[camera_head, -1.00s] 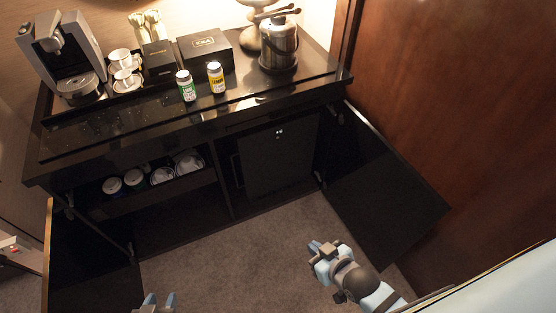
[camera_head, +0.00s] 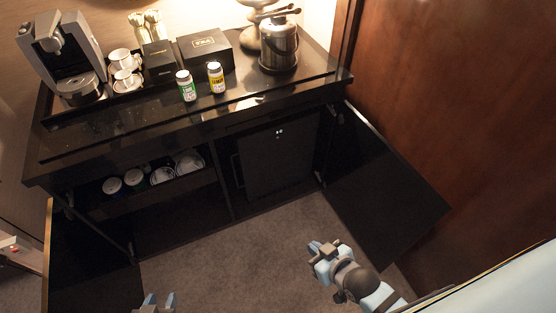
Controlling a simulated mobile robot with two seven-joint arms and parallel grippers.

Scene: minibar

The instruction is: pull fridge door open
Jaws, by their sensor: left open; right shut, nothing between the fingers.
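The fridge door (camera_head: 277,163) is a dark panel set inside the right compartment of the black cabinet. It looks closed, with a small light mark near its top. A thin handle-like outline (camera_head: 237,171) shows at its left edge. My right gripper (camera_head: 314,247) is shut and empty above the carpet, in front of the cabinet and apart from the fridge door. My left gripper (camera_head: 158,300) is open at the bottom edge of the view, apart from the cabinet; only its fingertips show.
The right cabinet door (camera_head: 385,190) stands open beside the fridge, and the left cabinet door (camera_head: 90,265) is open too. The counter holds a coffee machine (camera_head: 62,60), two bottles and an ice bucket (camera_head: 279,45). Carpet (camera_head: 235,260) in front is clear.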

